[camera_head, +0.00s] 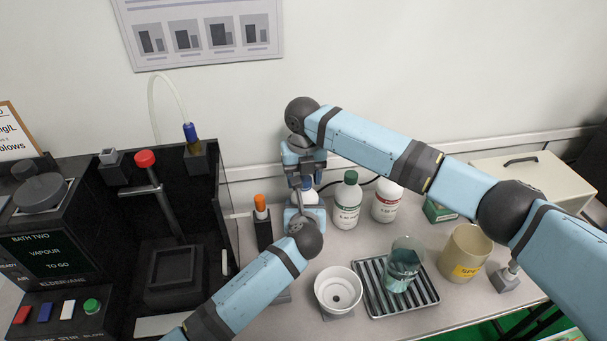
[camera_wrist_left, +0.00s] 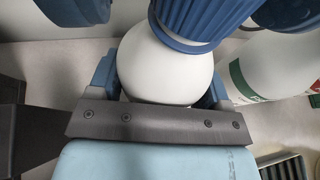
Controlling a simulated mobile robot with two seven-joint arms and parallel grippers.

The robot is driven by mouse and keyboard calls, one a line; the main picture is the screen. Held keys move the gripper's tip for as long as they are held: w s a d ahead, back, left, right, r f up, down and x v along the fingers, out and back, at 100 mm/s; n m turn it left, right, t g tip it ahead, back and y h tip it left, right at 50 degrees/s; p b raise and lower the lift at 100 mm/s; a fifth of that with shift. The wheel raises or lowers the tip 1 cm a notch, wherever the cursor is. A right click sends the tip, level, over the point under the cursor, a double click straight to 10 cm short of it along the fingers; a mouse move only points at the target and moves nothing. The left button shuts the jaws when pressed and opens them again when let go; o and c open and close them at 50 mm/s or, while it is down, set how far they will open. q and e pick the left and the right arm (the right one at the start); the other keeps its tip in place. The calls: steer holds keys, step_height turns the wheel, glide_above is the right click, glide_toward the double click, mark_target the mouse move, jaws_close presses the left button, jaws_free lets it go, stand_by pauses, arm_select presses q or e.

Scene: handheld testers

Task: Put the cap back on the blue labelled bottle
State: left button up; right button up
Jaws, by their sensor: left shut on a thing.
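The white bottle (camera_head: 309,197) stands at the back of the bench, mostly hidden by my grippers; its label cannot be seen. In the left wrist view the white bottle (camera_wrist_left: 160,70) is close, with a ribbed blue cap (camera_wrist_left: 205,18) at its top. Whether the cap is fully seated cannot be told. My left gripper (camera_head: 305,212) is shut on the bottle's body, a finger on each side. My right gripper (camera_head: 305,174) points down from above, its fingers apart around the blue cap (camera_head: 308,184). In the left wrist view a gap shows between the cap and one right finger (camera_wrist_left: 75,10).
A green-capped bottle (camera_head: 347,205) and a red-labelled bottle (camera_head: 386,203) stand close on the right. An orange-topped item (camera_head: 260,207) is on the left. In front are a white bowl (camera_head: 338,285), a ribbed tray (camera_head: 425,290) with a beaker (camera_head: 403,262), and a beige container (camera_head: 465,250).

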steer(key=c, duration=0.9)
steer(key=m, duration=0.5)
steer(key=shift+a+m, duration=0.2)
steer(key=shift+m, duration=0.2)
steer(key=m, duration=0.7)
steer(key=shift+w, duration=0.1)
steer(key=o, duration=1)
steer(key=shift+d, duration=0.1)
